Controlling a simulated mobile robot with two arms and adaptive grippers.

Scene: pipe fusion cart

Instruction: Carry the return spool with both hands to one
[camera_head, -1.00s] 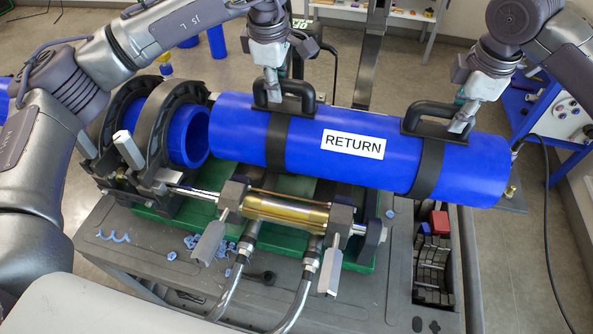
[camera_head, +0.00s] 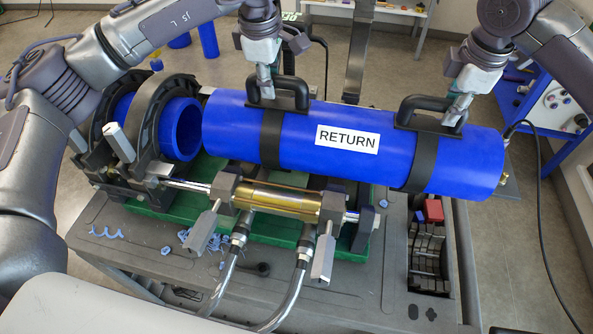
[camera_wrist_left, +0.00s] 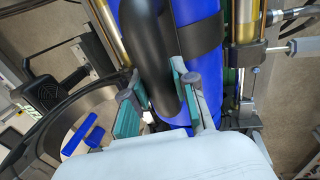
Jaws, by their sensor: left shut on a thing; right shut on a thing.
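The return spool (camera_head: 225,128) is a thick blue pipe with a white RETURN label, lying nearly level and dipping slightly to the right in the head view. Two black straps with handles wrap it. My left gripper (camera_head: 267,95) is shut on the left handle (camera_head: 291,90). My right gripper (camera_head: 455,115) is shut on the right handle (camera_head: 415,110). In the left wrist view, the green-padded fingers (camera_wrist_left: 165,100) sit either side of the black handle. The spool's left end is close to a short blue pipe (camera_head: 182,130) held in black clamp rings (camera_head: 150,115).
The fusion machine's brass cylinder (camera_head: 280,203) and metal clamp levers (camera_head: 323,257) lie below and in front of the spool. Blue shavings (camera_head: 198,240) lie on the grey cart (camera_head: 120,250). A tray of black blocks (camera_head: 430,255) is at right. A cable (camera_head: 540,180) hangs at right.

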